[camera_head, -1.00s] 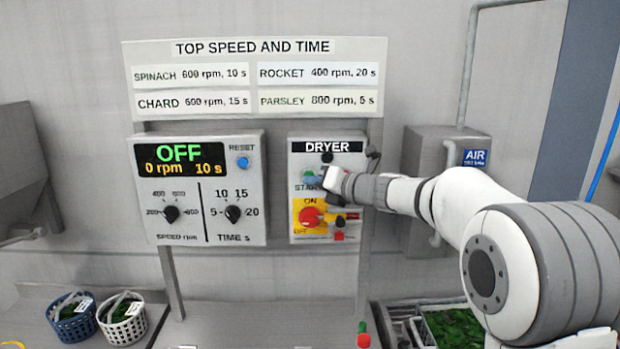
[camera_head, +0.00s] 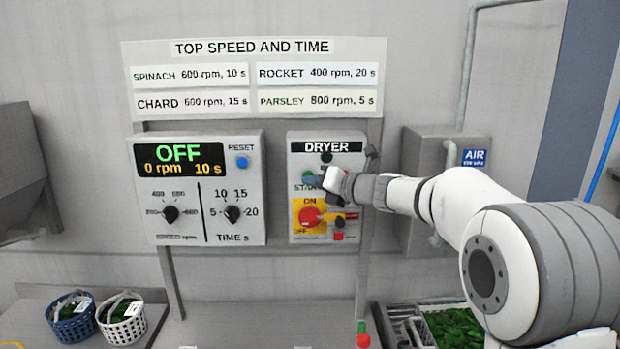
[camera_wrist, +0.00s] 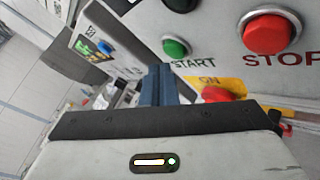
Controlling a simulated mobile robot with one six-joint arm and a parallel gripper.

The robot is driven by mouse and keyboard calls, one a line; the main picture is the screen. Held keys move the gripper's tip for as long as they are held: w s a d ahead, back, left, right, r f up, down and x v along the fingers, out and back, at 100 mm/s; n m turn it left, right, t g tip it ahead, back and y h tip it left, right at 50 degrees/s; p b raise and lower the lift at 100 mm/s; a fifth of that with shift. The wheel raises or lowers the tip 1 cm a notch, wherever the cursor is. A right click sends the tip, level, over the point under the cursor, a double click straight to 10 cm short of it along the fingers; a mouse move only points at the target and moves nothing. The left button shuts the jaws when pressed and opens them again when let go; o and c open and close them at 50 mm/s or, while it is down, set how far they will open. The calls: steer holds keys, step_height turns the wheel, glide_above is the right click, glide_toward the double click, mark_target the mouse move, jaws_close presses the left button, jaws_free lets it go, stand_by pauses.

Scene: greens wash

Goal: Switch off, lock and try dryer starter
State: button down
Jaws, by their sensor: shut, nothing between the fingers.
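The dryer starter (camera_head: 298,160) is a grey wall box labelled DRYER. Its green START button (camera_head: 308,177) also shows in the wrist view (camera_wrist: 174,46), left of the red STOP button (camera_wrist: 268,33). Below is a red rotary switch (camera_head: 312,216) on a yellow ON/OFF plate (camera_head: 300,232); its exact angle is unclear. A small red item, apparently a padlock (camera_head: 338,237), is at the plate's lower right. My gripper (camera_head: 317,181) is shut and empty, with its tips close to the START button; contact cannot be told. It partly covers the box, hiding STOP in the head view.
Left of the starter is a control panel (camera_head: 206,226) whose display (camera_head: 181,159) reads OFF, 0 rpm, 10 s. An AIR box (camera_head: 420,160) and pipe stand at the right. Two baskets (camera_head: 122,324) sit lower left, and a crate of greens (camera_head: 455,328) lower right.

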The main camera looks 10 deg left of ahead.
steer(key=shift+w, duration=0.15)
steer(key=shift+w+a+p, duration=0.1)
steer(key=shift+w+p, duration=0.15)
steer(key=shift+p, duration=0.05)
steer(key=shift+w+a+p, duration=0.1)
steer(key=shift+w+p, duration=0.25)
steer(key=shift+w, duration=0.05)
stand_by(0.7)
stand_by(0.4)
steer(key=shift+s+d+b, duration=0.2)
steer(key=shift+s+b, duration=0.2)
steer(key=shift+s, duration=0.4)
steer(key=s+b, duration=0.1)
steer(key=s, duration=0.1)
steer(key=s+d+b, duration=0.1)
steer(key=s, duration=0.2)
steer(key=shift+d, duration=0.15)
stand_by(0.3)
